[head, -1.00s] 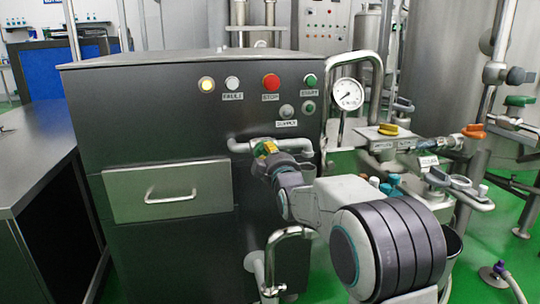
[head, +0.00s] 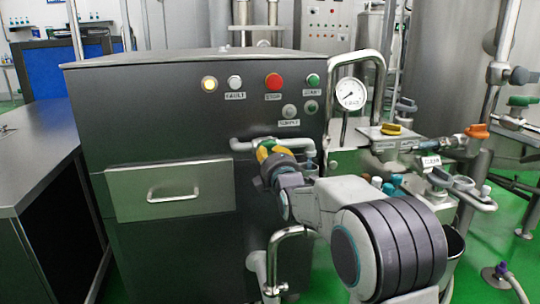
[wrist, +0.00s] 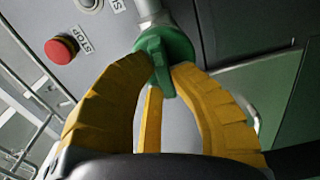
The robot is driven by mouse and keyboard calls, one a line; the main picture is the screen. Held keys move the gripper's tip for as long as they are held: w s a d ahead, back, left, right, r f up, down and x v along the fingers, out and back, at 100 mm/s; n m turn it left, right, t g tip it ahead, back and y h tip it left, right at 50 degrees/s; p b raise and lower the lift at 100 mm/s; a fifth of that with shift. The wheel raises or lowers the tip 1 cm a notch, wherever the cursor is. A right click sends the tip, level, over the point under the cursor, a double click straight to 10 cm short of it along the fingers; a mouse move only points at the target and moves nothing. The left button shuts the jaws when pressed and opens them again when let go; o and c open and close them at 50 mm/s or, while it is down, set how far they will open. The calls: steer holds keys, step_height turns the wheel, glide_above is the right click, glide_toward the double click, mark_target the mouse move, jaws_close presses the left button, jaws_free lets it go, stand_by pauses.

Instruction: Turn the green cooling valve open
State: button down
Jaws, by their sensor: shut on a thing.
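The green valve (wrist: 160,46) sits on a grey pipe in the upper middle of the wrist view, with its handle pointing down between my yellow fingers. My gripper (wrist: 161,78) is shut on this handle; the fingertips meet it from both sides. In the head view my gripper (head: 263,150) is at the bent pipe (head: 297,143) on the front of the dark cabinet (head: 150,120). There the valve is mostly hidden by my fingers.
A red stop button (head: 274,81) and other buttons are above the pipe. A drawer (head: 170,191) is to the left, a pressure gauge (head: 350,94) to the right. Further right are a yellow knob (head: 391,129) and an orange-handled valve (head: 475,131). A curved metal rail (head: 290,232) stands below my arm.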

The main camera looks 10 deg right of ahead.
steer(key=shift+n, duration=0.4)
stand_by(0.3)
steer(key=c, duration=1.1)
jaws_free()
steer(key=s, duration=1.2)
steer(key=shift+d, duration=0.1)
